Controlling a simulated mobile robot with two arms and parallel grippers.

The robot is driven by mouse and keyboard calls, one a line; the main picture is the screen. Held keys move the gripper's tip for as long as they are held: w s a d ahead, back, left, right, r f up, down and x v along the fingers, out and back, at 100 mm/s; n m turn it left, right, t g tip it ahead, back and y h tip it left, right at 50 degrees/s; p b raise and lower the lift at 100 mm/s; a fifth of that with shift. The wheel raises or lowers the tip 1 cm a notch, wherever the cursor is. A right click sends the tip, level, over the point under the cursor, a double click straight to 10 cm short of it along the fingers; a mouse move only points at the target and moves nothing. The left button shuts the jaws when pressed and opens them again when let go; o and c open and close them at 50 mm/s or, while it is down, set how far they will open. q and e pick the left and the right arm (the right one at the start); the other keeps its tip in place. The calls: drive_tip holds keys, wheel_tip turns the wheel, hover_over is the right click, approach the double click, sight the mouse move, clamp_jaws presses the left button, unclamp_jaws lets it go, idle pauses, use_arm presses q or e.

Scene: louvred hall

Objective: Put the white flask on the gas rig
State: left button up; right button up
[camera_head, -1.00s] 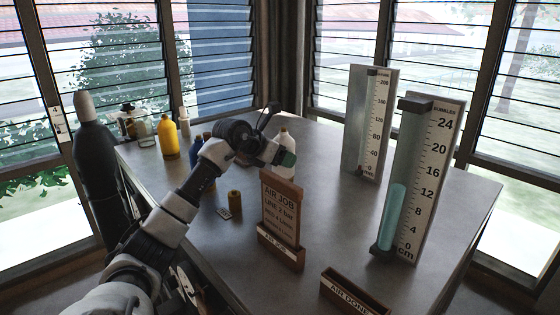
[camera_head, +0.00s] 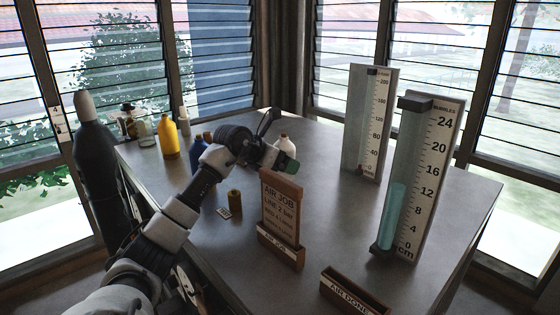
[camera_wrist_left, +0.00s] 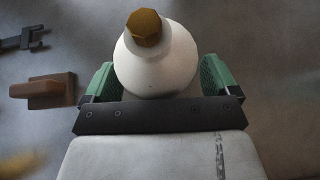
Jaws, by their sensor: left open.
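The white flask (camera_head: 286,147) with a brown cap stands on the grey table, partly hidden behind my left gripper (camera_head: 284,168) in the head view. In the left wrist view the flask (camera_wrist_left: 160,62) lies between the green finger pads of my left gripper (camera_wrist_left: 158,85). The fingers are open, one on each side of it, and I cannot tell whether either touches it. I cannot tell which thing is the gas rig. My right gripper is not in view.
An AIR JOB sign (camera_head: 282,205) stands just in front of my left gripper. An AIR DONE holder (camera_head: 350,295) is at the front edge. Two tall gauges, (camera_head: 368,120) and (camera_head: 415,180), stand at right. A yellow bottle (camera_head: 168,138) is at the back left.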

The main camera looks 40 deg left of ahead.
use_arm(q)
drive_tip(key=shift+s+a+r+b, duration=0.1)
drive_tip(key=shift+s+b, duration=0.1)
drive_tip(key=shift+b, duration=0.1)
drive_tip(key=b+v, duration=0.6)
drive_tip(key=v, duration=0.5)
drive_tip(key=shift+s+r+b, duration=0.2)
drive_tip(key=shift+r+b, duration=0.1)
